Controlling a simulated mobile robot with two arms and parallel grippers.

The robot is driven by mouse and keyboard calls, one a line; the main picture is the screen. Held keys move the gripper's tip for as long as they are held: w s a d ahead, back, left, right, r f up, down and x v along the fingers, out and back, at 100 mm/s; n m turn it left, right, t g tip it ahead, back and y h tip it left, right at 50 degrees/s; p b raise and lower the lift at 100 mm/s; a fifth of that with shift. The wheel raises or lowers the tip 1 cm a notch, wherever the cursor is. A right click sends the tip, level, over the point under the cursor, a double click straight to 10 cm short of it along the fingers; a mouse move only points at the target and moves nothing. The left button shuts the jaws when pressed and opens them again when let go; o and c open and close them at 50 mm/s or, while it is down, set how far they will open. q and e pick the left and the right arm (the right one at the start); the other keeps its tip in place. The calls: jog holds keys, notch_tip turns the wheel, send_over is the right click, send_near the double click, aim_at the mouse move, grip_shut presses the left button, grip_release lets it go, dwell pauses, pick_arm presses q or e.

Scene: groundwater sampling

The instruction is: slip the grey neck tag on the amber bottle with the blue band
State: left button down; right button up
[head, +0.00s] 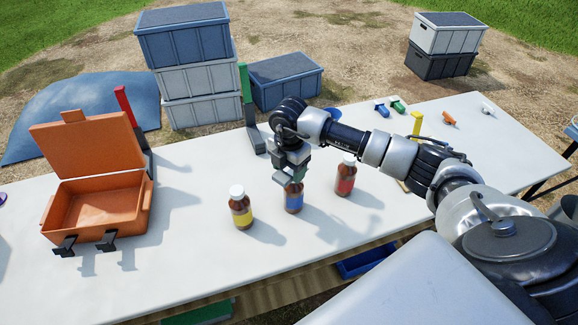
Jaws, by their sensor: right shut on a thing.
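The amber bottle with the blue band (294,199) stands upright on the white table, between two other bottles. My right gripper (291,163) is directly above it, pointing down, and covers its cap and neck. The gripper is shut on a small grey piece, the grey neck tag (284,179), at the height of the bottle's top. I cannot tell whether the tag is around the neck or just above it. My left gripper is not in view.
A yellow-band bottle (240,210) stands close on the left, a red-band bottle (345,177) close on the right. An open orange case (100,208) sits at the table's left. Small blue (381,108) and green (398,106) pieces lie at the back. The front table is clear.

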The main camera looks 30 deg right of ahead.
dwell(0.6)
jog(key=shift+f, duration=0.1)
jog(key=shift+f+b, duration=1.15)
jog(key=shift+f, duration=0.6)
jog(key=o, duration=1)
jog(key=shift+c, duration=0.2)
notch_tip(320, 180, up, 11)
jog(key=b, duration=0.1)
jog(key=shift+f, duration=0.1)
